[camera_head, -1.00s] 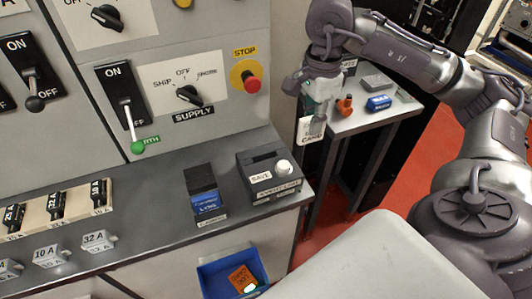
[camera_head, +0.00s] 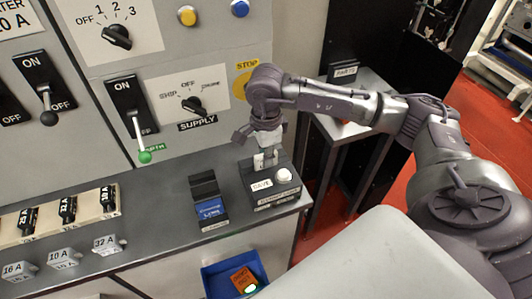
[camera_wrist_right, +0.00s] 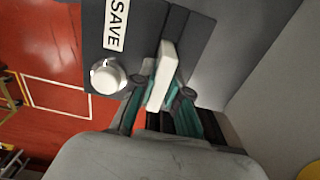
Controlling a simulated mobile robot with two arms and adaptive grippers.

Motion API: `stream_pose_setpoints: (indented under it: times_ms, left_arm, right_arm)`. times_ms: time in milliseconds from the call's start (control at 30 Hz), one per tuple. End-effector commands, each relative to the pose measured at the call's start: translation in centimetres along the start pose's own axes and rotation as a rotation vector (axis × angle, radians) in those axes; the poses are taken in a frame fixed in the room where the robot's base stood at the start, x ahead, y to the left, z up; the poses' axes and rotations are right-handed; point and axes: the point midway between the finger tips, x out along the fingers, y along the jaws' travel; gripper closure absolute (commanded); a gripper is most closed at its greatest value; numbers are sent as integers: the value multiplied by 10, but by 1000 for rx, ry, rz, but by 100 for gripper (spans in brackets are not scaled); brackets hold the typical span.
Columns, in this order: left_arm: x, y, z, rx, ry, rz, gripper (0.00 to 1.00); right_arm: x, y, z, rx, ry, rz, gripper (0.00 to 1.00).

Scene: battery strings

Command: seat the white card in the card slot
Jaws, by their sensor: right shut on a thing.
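My right gripper (camera_head: 268,152) is shut on the white card (camera_head: 259,162), just above the grey SAVE unit (camera_head: 277,194). In the right wrist view the teal fingers grip the card (camera_wrist_right: 163,72) on both sides. The card points at the unit's dark card slot (camera_wrist_right: 181,24), and its far end overlaps the slot's near part in the picture. I cannot tell whether its edge is in the slot or just above it. In the head view the gripper and card mostly hide the slot. My left gripper is not in view.
A white round knob (camera_head: 284,174) stands close beside the slot. A blue-labelled block (camera_head: 210,211) sits on the counter to the left. A blue bin (camera_head: 214,284) with an orange card (camera_head: 243,279) is below. The panel has a green-tipped lever (camera_head: 145,156) and a SUPPLY knob (camera_head: 193,106).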

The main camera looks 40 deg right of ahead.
Motion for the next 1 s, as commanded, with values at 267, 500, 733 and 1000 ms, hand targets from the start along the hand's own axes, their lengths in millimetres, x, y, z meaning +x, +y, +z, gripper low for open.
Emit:
stream_pose_setpoints:
  times_ms: [267,500,733,1000]
  left_arm:
    - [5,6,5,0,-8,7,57]
    - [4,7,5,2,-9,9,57]
    - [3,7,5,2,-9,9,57]
    - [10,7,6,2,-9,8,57]
  right_arm:
    - [4,0,0,0,0,0,100]
    - [2,0,0,0,0,0,61]
    - [2,0,0,0,0,0,61]
    - [-28,-2,0,0,-2,-7,61]
